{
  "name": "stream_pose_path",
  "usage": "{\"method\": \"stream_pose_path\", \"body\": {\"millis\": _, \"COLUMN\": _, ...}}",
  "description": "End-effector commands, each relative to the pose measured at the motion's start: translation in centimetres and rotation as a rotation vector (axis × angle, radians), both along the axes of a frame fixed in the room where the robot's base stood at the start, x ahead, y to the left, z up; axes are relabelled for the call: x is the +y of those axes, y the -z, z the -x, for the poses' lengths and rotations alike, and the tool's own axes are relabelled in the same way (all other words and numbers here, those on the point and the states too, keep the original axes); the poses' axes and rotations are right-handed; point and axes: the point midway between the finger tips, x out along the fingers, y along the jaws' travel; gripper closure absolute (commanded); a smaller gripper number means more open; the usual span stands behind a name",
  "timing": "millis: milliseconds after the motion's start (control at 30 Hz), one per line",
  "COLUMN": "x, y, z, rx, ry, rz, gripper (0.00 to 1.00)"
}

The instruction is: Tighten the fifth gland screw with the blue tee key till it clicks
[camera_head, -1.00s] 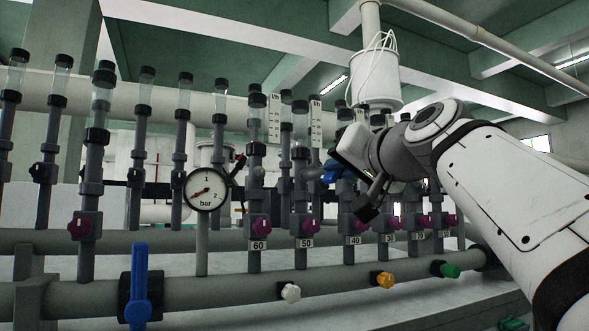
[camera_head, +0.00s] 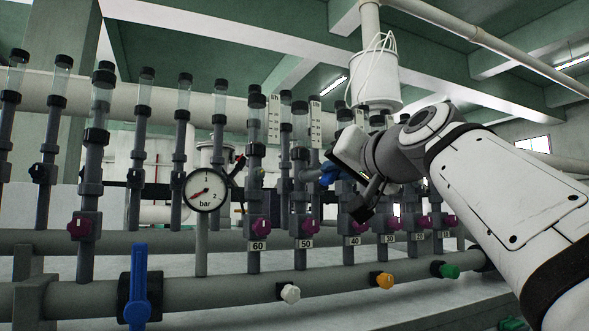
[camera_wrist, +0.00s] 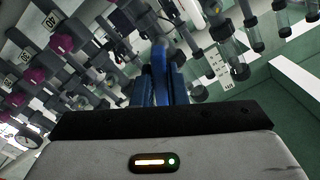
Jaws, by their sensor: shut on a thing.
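My gripper (camera_head: 334,171) is at the row of upright tubes, beside the columns tagged 50 and 40, and its jaws are shut on the blue tee key (camera_head: 327,177). The key also shows in the wrist view (camera_wrist: 160,60), upright between the blue jaws. Only a small part of it shows past my wrist in the head view. The fifth gland screw cannot be picked out in either view, and I cannot tell whether the key's tip touches a screw.
Grey tubes with purple knobs (camera_head: 257,227) stand close around the gripper. A pressure gauge (camera_head: 206,190) and a blue lever (camera_head: 138,285) are to the left.

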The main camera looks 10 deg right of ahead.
Motion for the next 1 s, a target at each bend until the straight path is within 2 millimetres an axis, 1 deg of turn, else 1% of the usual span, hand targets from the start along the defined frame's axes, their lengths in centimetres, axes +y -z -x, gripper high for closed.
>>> {"method": "stream_pose_path", "body": {"millis": 500, "x": 0.37, "y": -0.09, "z": -1.02, "rx": -0.001, "ry": 0.0, "rz": 0.0, "gripper": 1.0}}
{"method": "stream_pose_path", "body": {"millis": 533, "x": 0.33, "y": -0.07, "z": -0.98, "rx": -0.002, "ry": 0.001, "rz": -0.001, "gripper": 0.89}}
{"method": "stream_pose_path", "body": {"millis": 667, "x": 0.3, "y": -0.06, "z": -0.98, "rx": -0.001, "ry": 0.002, "rz": 0.0, "gripper": 1.0}}
{"method": "stream_pose_path", "body": {"millis": 1000, "x": 0.3, "y": -0.06, "z": -0.98, "rx": -0.001, "ry": 0.002, "rz": 0.0, "gripper": 1.0}}
